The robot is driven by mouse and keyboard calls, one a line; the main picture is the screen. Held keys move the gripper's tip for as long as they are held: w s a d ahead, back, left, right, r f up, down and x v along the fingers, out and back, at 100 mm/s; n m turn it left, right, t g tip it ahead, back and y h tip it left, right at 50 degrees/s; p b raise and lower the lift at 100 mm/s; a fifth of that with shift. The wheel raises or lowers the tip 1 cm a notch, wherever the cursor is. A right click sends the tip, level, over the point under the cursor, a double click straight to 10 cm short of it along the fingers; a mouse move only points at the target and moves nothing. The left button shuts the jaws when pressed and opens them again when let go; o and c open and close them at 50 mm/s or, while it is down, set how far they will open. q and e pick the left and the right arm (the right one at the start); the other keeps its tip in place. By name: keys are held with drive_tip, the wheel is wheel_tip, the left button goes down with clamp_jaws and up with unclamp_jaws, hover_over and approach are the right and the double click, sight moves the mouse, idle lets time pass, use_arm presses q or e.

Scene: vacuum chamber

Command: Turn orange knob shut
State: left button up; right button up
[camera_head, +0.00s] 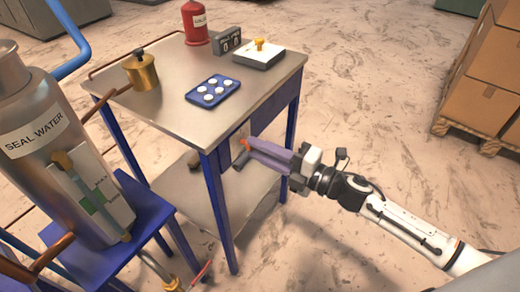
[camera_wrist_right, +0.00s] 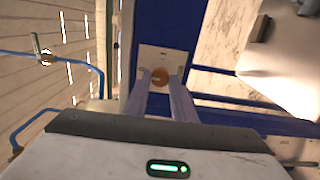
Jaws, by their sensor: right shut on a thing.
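The orange knob (camera_head: 245,144) is at the front of the blue-legged table, just below the edge of the top. In the right wrist view the orange knob (camera_wrist_right: 161,77) sits on a pale square plate (camera_wrist_right: 174,60) fixed to a blue panel. My right gripper (camera_head: 250,150) reaches in from the right and is shut on the knob; its two purple fingers (camera_wrist_right: 162,80) come up to the knob from both sides. The fingers cover part of the knob. How far the knob is turned cannot be told. My left gripper does not show.
The metal table top (camera_head: 160,110) holds a brass pot (camera_head: 141,72), a blue tray with white discs (camera_head: 213,90), a yellow-knobbed box (camera_head: 259,54) and a red canister (camera_head: 195,22). A seal water tank (camera_head: 45,140) stands left. Boxes on a pallet (camera_head: 485,95) stand right.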

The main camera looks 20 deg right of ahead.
drive_tip(key=o, duration=1)
drive_tip(key=v, duration=1)
drive_tip(key=shift+s+d, duration=0.1)
drive_tip(key=shift+s, duration=0.05)
